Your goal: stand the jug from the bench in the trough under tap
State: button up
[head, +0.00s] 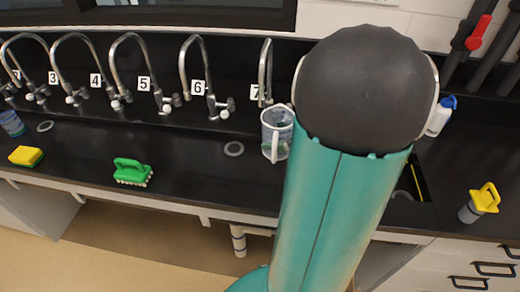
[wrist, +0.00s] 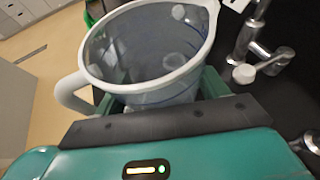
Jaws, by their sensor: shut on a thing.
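A clear jug (head: 276,132) with a white rim and handle shows in the head view, just left of my arm and in front of tap 7 (head: 265,75). It looks roughly upright; whether its base touches the bench top is not clear. In the wrist view the jug (wrist: 150,55) fills the upper middle, its open mouth toward the camera and its handle at left. My gripper (wrist: 158,102) is shut on the jug, with green fingers at its sides. In the head view my arm hides the gripper. I cannot clearly make out the trough's edges.
Numbered taps, such as tap 6 (head: 200,80) and tap 5 (head: 144,80), line the back. A yellow-topped container (head: 480,204) and a blue-capped bottle (head: 440,118) stand right.

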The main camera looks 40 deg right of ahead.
jog(key=shift+w+a+f, duration=0.15)
jog(key=shift+w+f, duration=0.75)
jog(key=shift+f, duration=0.65)
jog(key=shift+w+a+f, duration=0.15)
jog(key=shift+w+f, duration=0.8)
jog(key=shift+f, duration=0.55)
jog(key=shift+w+a+f, duration=0.15)
jog(key=shift+w+f, duration=0.75)
jog(key=shift+f, duration=0.65)
jog(key=shift+f, duration=0.15)
jog(key=o, duration=1)
jog(key=v, duration=1.2)
